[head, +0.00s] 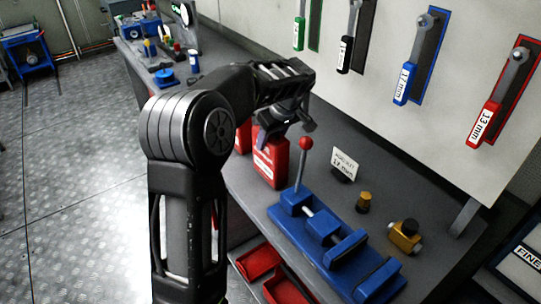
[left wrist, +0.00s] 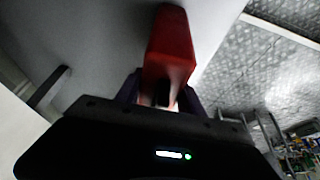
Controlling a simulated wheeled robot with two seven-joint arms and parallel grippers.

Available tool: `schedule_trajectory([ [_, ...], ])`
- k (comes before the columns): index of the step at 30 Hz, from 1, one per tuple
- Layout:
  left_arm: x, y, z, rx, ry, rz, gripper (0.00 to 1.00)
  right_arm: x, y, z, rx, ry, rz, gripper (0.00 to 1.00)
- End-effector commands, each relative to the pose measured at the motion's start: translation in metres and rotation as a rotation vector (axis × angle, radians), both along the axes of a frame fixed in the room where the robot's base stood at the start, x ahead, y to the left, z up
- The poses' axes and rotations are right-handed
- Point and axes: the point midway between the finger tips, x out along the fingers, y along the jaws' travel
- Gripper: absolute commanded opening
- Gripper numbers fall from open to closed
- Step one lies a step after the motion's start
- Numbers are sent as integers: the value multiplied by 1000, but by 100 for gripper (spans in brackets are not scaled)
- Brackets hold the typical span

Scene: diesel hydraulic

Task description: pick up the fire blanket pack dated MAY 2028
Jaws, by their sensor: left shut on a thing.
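Two red packs stand at the bench's left edge in the head view. The nearer red pack (head: 271,163) has a white label, too small to read, so I cannot tell its date. The farther red pack (head: 243,138) is mostly hidden behind my arm. My left gripper (head: 277,137) points down at the top of the nearer pack and is shut on it. In the left wrist view, a red pack (left wrist: 172,45) sits between the fingers of my left gripper (left wrist: 160,95). My right gripper is not in view.
A blue vise (head: 325,240) with a red-knobbed lever stands close on the right. A small sign (head: 345,163) and brass parts (head: 404,236) are beyond it. Wrenches hang on the wall panel. Red trays (head: 262,262) lie below the bench edge. Open floor is at left.

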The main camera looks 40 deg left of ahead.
Motion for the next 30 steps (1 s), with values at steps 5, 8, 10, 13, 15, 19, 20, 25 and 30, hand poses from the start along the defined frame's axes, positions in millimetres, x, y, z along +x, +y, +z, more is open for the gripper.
schedule_trajectory([
  [5, 0, 0, 0, 0, 0, 0, 17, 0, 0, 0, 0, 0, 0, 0],
  [8, 0, 0, 0, 0, 0, 0, 9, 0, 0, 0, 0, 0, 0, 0],
  [10, 0, 0, 0, 0, 0, 0, 3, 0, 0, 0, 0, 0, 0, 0],
  [13, 0, 0, 0, 0, 0, 0, 0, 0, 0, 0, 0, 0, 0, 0],
  [15, 0, 0, 0, 0, 0, 0, 0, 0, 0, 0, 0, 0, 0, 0],
  [19, 0, 0, 0, 0, 0, 0, 0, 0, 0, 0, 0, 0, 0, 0],
  [20, 0, 0, 0, 0, 0, 0, 0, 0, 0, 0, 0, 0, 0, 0],
  [25, 1, 0, 1, 0, -2, -1, 0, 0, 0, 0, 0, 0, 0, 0],
  [30, 1, 0, 4, 1, -4, 0, 0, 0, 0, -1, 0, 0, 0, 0],
])
